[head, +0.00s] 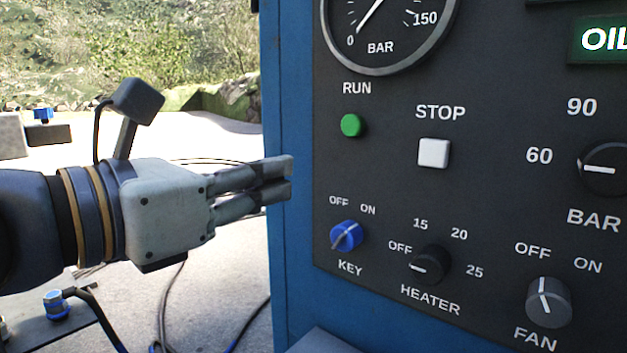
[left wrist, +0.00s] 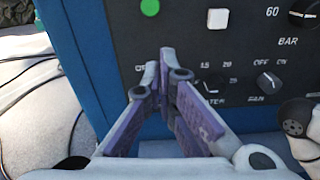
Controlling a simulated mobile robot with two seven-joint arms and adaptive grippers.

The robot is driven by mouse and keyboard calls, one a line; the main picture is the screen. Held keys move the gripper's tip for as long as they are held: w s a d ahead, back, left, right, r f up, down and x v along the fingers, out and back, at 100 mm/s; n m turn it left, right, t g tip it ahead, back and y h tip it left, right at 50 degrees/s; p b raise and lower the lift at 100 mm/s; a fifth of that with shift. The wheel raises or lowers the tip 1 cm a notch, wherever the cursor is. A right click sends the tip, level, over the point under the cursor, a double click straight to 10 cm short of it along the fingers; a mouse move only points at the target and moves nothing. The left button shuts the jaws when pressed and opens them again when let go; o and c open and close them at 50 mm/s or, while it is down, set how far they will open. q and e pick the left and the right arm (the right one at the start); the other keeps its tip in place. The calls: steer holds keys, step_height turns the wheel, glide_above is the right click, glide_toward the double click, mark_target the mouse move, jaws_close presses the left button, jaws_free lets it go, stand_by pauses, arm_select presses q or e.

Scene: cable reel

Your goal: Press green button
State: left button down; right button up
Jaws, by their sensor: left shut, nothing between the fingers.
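The green button (head: 351,125) sits under the RUN label on the dark control panel (head: 385,185) in the head view. It also shows at the top of the left wrist view (left wrist: 150,7). My left gripper (head: 290,177) is shut and empty. In the head view its fingertips appear left of the button and lower, by the blue cabinet's left edge. In the left wrist view the fingers (left wrist: 163,68) point toward the panel, below the button in the picture. Whether they touch the panel cannot be told. My right gripper is not clearly in view.
A white STOP button (head: 433,153) sits right of the green one. Below are the blue KEY knob (head: 346,235), HEATER knob (head: 430,264) and FAN knob (head: 548,301). A gauge (head: 388,25) is above. Cables (head: 165,310) lie on the ground at left.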

arm_select(q)
steer(key=r, duration=0.1)
steer(key=a+r, duration=0.1)
steer(key=shift+s+r+n+t, duration=0.25)
steer(key=shift+r+n+t, duration=0.05)
steer(key=shift+n+t, duration=0.1)
glide_toward(339, 139)
steer(key=d, duration=0.2)
steer(key=w+d, duration=0.2)
steer(key=d, duration=0.1)
steer(key=shift+w+d+r+b, duration=0.2)
steer(key=shift+d+r+b, duration=0.1)
steer(key=shift+d+r, duration=0.05)
